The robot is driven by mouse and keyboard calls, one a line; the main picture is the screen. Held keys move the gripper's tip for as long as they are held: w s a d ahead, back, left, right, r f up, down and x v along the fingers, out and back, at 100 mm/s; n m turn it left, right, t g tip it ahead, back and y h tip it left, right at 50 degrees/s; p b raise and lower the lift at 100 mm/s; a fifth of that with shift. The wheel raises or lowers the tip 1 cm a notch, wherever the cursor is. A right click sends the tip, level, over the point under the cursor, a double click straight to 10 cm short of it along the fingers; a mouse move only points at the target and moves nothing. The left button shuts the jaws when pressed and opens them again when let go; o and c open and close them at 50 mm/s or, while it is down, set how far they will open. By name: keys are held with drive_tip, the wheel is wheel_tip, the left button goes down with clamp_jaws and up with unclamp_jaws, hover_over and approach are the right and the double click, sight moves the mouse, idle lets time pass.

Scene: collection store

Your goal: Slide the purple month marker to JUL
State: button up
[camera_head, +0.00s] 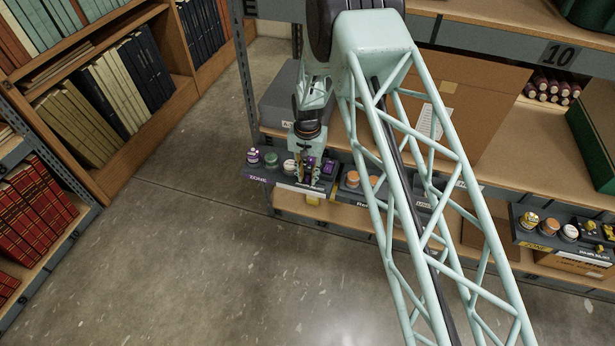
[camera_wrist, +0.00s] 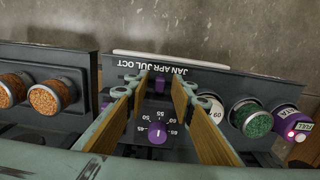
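The purple month marker (camera_wrist: 160,87) is a small block on a dark unit. In the wrist view it shows between my fingertips, near a strip of upside-down white labels, JAN, APR, JUL and OCT (camera_wrist: 155,69). I cannot tell exactly which label it lines up with. My gripper (camera_wrist: 160,80) has two tan-faced fingers, parted, one on each side of the marker, with a visible gap. Contact is not clear. In the head view my gripper (camera_head: 304,176) points down over the purple-labelled unit at the shelf front, and the marker cannot be made out there.
A purple dial (camera_wrist: 157,133) with white numbers sits between the fingers, nearer the wrist. A white round piece, a green-topped knob (camera_wrist: 251,119) and a purple button piece (camera_wrist: 290,125) stand to the right. Orange-topped knobs (camera_wrist: 45,97) stand on a separate unit at left.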

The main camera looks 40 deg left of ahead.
clamp_jaws()
drive_tip(key=shift+w+d, duration=0.3)
drive_tip(key=shift+d, duration=0.45)
drive_tip(key=shift+w+d, duration=0.25)
drive_tip(key=shift+d, duration=0.45)
unclamp_jaws()
drive_tip(key=shift+r, duration=0.1)
wheel_tip(320, 180, up, 12)
idle(0.5)
